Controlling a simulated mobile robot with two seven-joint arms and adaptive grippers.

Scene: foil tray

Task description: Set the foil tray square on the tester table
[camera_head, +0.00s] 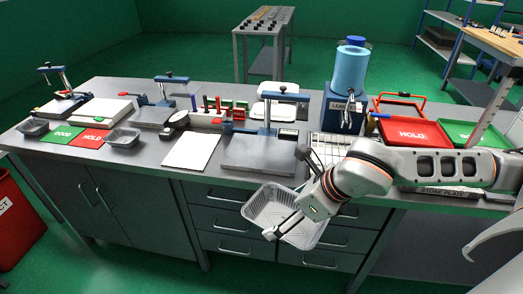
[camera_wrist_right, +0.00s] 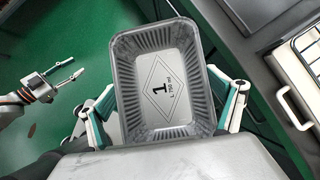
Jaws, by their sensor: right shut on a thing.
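The foil tray (camera_head: 262,207) is a silver ribbed rectangular pan, held tilted in front of the bench's front edge. In the right wrist view the tray (camera_wrist_right: 160,125) shows its open inside, with a diamond mark and a "1" on its floor. My right gripper (camera_head: 287,215) is shut on the tray, with a finger at each side of it in the wrist view (camera_wrist_right: 165,105). The likely tester table is a grey plate (camera_head: 258,156) with a blue post and clamp, behind the tray.
A white sheet (camera_head: 191,149) lies left of the plate. Small foil trays (camera_head: 123,137) stand by green and red mats at the left. A blue leak tester (camera_head: 344,105) and a red HOLD tray (camera_head: 412,133) stand right. Drawer handles (camera_head: 234,251) stick out below the bench.

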